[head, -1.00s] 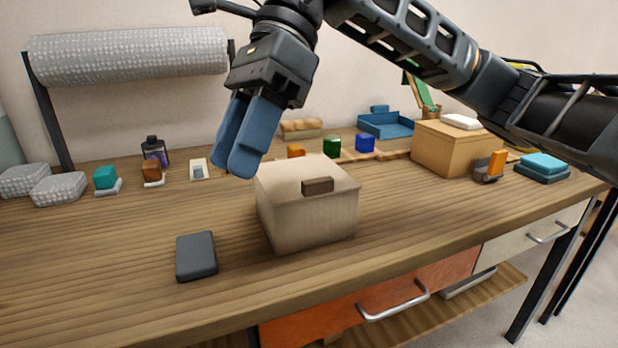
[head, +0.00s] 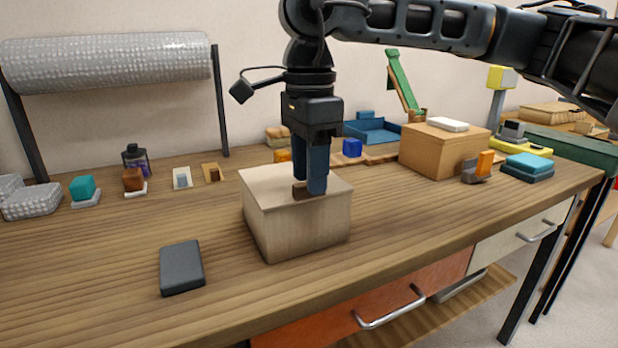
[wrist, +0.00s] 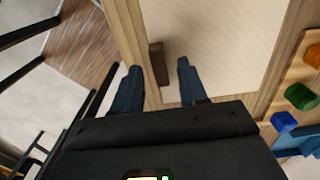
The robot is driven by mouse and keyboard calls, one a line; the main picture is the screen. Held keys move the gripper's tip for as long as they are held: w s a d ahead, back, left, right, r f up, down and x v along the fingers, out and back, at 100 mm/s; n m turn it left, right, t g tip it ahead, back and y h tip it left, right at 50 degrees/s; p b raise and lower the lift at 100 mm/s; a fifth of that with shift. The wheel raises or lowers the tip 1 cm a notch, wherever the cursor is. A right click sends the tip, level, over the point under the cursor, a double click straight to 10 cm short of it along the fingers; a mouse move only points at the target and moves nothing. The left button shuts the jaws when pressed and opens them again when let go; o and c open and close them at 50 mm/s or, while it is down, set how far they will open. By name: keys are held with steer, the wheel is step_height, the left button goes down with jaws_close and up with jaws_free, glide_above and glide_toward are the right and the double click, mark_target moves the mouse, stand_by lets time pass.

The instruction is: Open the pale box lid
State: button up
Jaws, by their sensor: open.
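The pale box (head: 300,226) stands on the wooden workbench with its lid (head: 268,184) shut. A small dark brown handle (head: 300,191) is on the lid's front edge, partly hidden by my fingers. My gripper (head: 312,190) points down at the handle with its blue fingers open. In the wrist view, the brown handle (wrist: 158,64) lies between the open fingertips of my gripper (wrist: 160,68), nearer the left one, and the pale lid (wrist: 220,45) spreads out beyond. I cannot tell whether a finger touches the handle.
A dark flat slab (head: 182,268) lies left of the box. A tan box (head: 440,150) with a white item on top stands at the right, near a blue tray (head: 372,131). Small coloured blocks sit behind. The bench front left of the box is mostly clear.

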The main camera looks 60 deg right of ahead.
steer(key=shift+f, duration=0.7)
jaws_close()
